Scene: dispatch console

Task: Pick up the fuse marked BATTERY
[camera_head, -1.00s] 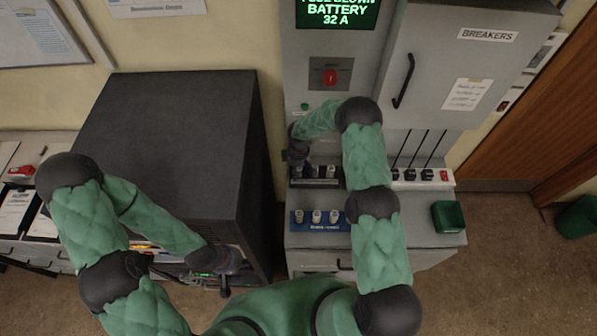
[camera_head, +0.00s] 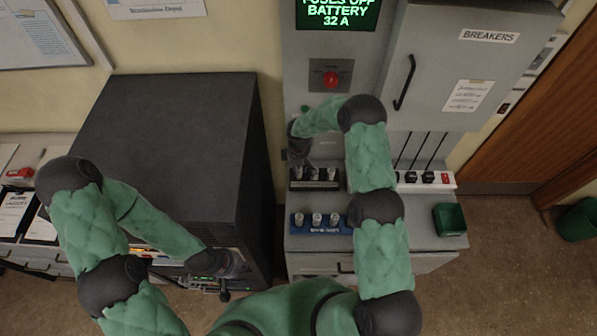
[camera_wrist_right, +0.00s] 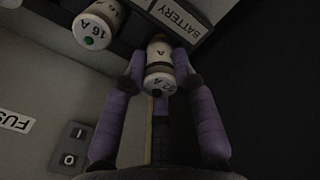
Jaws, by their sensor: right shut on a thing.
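In the right wrist view, a pale fuse (camera_wrist_right: 159,72) with 32 A on its end sits between the two purple fingers of my right gripper (camera_wrist_right: 160,84), which is shut on it. A plate reading BATTERY (camera_wrist_right: 178,17) is just beyond it. I cannot tell if the fuse is clear of its socket. In the head view, my right gripper (camera_head: 299,158) is at the left end of the fuse row, and the fuse is hidden there. My left gripper (camera_head: 224,284) hangs low in front of the black cabinet; its fingers are too small to read.
Another fuse, marked 16 A (camera_wrist_right: 97,27), is beside the held one. A green screen (camera_head: 338,14) reads FUSES OFF, BATTERY 32 A. A blue rack (camera_head: 328,230) with several fuses stands in front. A green bin (camera_head: 450,219) is at right, a black cabinet (camera_head: 170,150) at left.

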